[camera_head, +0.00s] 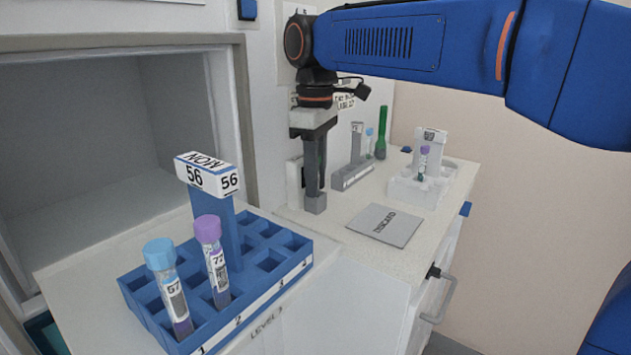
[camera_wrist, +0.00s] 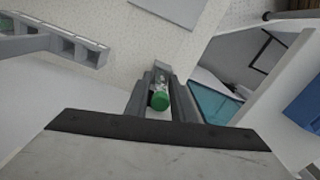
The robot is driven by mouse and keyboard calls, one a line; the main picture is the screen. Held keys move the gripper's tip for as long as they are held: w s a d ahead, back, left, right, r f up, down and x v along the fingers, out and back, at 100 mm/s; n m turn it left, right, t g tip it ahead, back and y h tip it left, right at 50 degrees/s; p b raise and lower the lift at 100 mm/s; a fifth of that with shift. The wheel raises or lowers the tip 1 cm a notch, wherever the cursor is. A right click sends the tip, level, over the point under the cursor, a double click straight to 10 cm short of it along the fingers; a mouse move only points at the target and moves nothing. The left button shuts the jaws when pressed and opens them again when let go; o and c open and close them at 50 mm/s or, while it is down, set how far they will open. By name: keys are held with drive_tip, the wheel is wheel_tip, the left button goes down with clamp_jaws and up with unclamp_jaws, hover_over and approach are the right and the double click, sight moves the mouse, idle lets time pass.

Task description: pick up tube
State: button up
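My gripper (camera_head: 315,203) hangs pointing down over the near left part of the back counter. In the wrist view, a green-capped tube (camera_wrist: 160,101) sits between its two fingers, which close in on both sides of it. The gripper looks shut on it, and no rack shows under it. In the head view the fingers hide this tube. A blue-capped tube (camera_head: 169,287) and a purple-capped tube (camera_head: 214,259) stand in the front blue rack (camera_head: 302,271). Another purple-capped tube (camera_head: 422,162) stands in the white holder (camera_head: 408,190).
A grey rack (camera_head: 349,178) with a blue-capped tube (camera_head: 368,143) and a green tube-like object (camera_head: 381,133) are behind the gripper. A grey DISCARD plate (camera_head: 384,225) lies flat on the counter. The blue rack's NOW 56 sign (camera_head: 208,174) stands tall. An open cabinet (camera_head: 105,140) is at left.

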clamp_jaws()
drive_tip(key=shift+r, duration=1.75)
drive_tip(key=s+d, duration=1.1)
drive_tip(key=d, duration=0.3)
drive_tip(key=shift+d, duration=0.1)
drive_tip(key=shift+r, duration=0.15)
drive_tip(key=shift+r, duration=0.7)
